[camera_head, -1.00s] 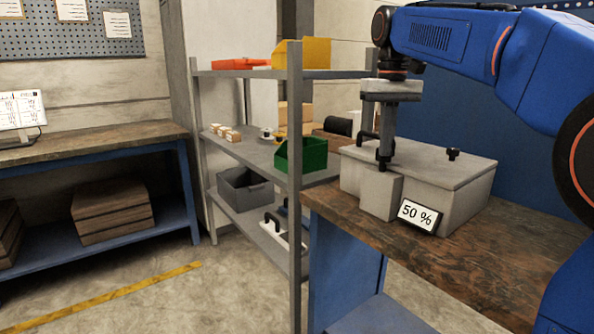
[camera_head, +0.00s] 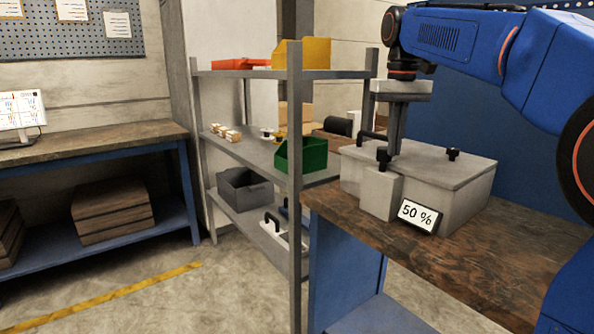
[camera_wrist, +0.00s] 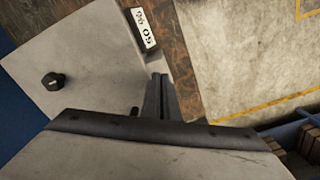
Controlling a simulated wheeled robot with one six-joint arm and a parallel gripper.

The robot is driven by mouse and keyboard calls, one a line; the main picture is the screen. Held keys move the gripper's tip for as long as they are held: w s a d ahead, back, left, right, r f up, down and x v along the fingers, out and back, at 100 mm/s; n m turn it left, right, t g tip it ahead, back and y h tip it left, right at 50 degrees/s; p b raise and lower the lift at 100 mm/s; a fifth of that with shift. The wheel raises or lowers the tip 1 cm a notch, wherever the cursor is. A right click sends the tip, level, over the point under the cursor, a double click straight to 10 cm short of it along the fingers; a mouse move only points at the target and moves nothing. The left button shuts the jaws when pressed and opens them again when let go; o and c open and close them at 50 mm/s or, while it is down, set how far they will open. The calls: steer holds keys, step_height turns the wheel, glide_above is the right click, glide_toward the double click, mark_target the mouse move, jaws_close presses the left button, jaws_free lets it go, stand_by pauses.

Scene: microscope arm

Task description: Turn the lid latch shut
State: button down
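The lid latch (camera_head: 383,157) is a small black knob on a grey block at the front left of a pale grey box. The box's lid (camera_head: 430,164) lies flat on it. My gripper (camera_head: 394,152) points down just right of and behind the latch, with a small apparent gap. Its two fingers lie side by side with nothing visible between them. In the wrist view the fingers (camera_wrist: 160,78) hang near the lid's edge, and I cannot make out the latch there for certain. The latch's exact angle is too small to tell.
A second black knob (camera_head: 453,154) stands on the lid at the right. A "50 %" display (camera_head: 419,216) leans at the box's front. The box stands on a wooden bench (camera_head: 480,262). A shelf with a green bin (camera_head: 302,155) is close at the left.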

steer(key=shift+w+d, duration=0.15)
steer(key=shift+d, duration=0.1)
steer(key=shift+s+d, duration=0.1)
steer(key=shift+s, duration=0.25)
step_height(320, 180, up, 6)
stand_by(0.7)
